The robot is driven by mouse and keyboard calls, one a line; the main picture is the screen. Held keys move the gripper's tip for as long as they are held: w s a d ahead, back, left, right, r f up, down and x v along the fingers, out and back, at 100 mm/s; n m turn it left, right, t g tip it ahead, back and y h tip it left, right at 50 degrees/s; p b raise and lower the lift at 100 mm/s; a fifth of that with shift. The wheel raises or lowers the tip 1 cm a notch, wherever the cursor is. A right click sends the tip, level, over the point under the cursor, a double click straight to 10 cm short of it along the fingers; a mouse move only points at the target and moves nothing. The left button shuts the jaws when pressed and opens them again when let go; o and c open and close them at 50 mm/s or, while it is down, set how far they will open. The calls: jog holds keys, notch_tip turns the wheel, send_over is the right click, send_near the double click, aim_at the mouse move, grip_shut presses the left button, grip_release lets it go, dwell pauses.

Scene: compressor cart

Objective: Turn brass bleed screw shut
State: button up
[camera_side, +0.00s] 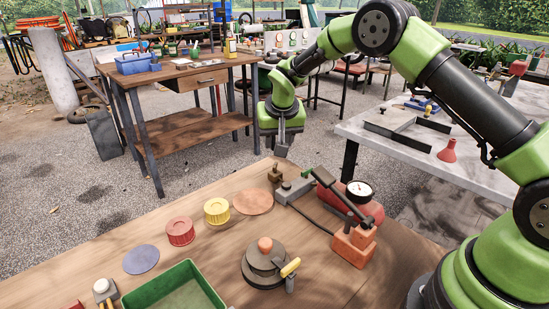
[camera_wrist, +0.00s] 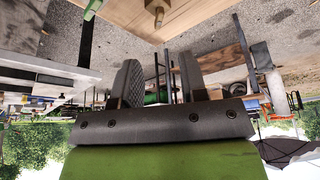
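The brass bleed screw (camera_side: 276,173) appears as a small brown-gold fitting at the far edge of the wooden bench, beside a grey block. What looks like the same brass screw (camera_wrist: 157,14) shows at the top of the wrist view, its stem end toward my gripper. My gripper (camera_side: 282,151) hangs above and slightly beyond the screw in the side view, apart from it. In the wrist view my gripper (camera_wrist: 158,62) has its two ridged fingers spread, with nothing between them. The screw's thread and seat are too small to make out.
A grey block with a green-and-black lever (camera_side: 327,180) stands close right of the screw, near a red part with a dial gauge (camera_side: 359,191). Yellow (camera_side: 217,211) and red (camera_side: 180,232) caps, a round valve (camera_side: 264,262) and a green tray (camera_side: 175,290) are nearer.

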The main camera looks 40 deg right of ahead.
aim_at(275, 165)
jog(key=x, duration=0.9)
jog(key=shift+w+d+f, duration=0.1)
jog(key=shift+f, duration=0.3)
